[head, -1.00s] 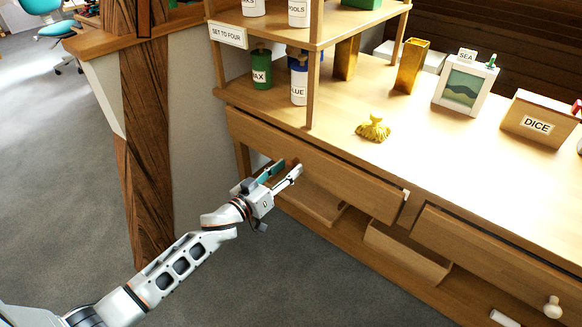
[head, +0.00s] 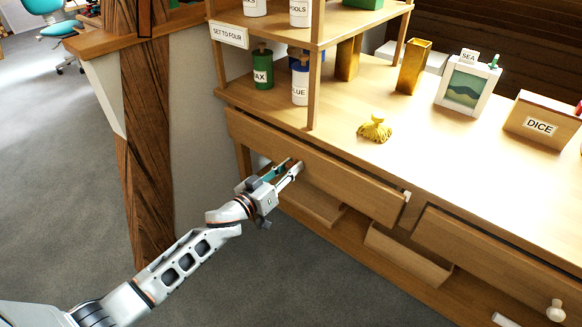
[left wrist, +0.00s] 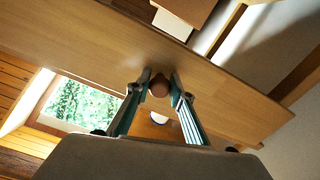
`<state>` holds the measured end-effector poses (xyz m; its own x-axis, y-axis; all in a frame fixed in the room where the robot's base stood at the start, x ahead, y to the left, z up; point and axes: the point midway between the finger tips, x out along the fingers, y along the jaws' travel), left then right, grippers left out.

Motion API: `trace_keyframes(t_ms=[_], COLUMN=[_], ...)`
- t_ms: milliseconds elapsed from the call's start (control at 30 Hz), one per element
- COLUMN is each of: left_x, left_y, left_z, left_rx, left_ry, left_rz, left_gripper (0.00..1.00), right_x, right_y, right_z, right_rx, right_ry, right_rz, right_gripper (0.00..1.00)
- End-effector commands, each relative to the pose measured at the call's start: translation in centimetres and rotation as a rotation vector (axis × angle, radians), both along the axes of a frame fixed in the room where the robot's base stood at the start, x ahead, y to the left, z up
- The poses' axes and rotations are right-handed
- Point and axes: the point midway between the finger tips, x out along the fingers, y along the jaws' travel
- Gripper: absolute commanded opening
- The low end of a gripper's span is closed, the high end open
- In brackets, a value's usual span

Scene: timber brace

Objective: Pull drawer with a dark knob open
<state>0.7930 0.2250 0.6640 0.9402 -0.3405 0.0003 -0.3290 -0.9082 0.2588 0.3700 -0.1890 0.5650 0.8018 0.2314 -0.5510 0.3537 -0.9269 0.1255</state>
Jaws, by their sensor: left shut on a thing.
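The left drawer front (head: 340,180) is plain wood under the tabletop, with a dark line along part of its top edge. My left gripper (head: 293,166) is at this front, its two fingers close together. In the left wrist view the dark brown round knob (left wrist: 159,88) sits between the fingertips of my left gripper (left wrist: 160,80), against the drawer front (left wrist: 110,45). The gripper is shut on the knob. In the head view the fingers hide the knob. My right gripper is not in view.
A second drawer (head: 480,255) with a pale knob (head: 555,309) is at the right. Open wooden bins (head: 405,258) sit below. Grey floor (head: 300,275) in front is clear.

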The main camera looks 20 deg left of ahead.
Motion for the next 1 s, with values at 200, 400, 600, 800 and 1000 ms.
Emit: trace_keyframes(t_ms=[200, 400, 600, 800, 1000], left_x=[-2.9, -7.6, -12.9, -18.2, -23.5], left_y=[1.1, 2.8, 4.7, 6.7, 8.5], left_z=[0.6, 0.9, 0.8, 0.6, 0.4], left_rx=[-0.002, -0.002, 0.0, 0.001, 0.001], left_ry=[-0.003, -0.005, -0.003, -0.001, 0.001], left_rz=[0.0, 0.0, 0.0, 0.0, 0.0], left_gripper=[0.0, 0.0, 0.0, 0.0, 0.0], right_x=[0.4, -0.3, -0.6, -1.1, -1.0], right_y=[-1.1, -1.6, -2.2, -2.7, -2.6], right_z=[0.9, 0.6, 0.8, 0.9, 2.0], right_rx=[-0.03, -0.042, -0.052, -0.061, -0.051], right_ry=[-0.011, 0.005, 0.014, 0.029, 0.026], right_rz=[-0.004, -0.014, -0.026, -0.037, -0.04], right_gripper=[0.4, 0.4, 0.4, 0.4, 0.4])
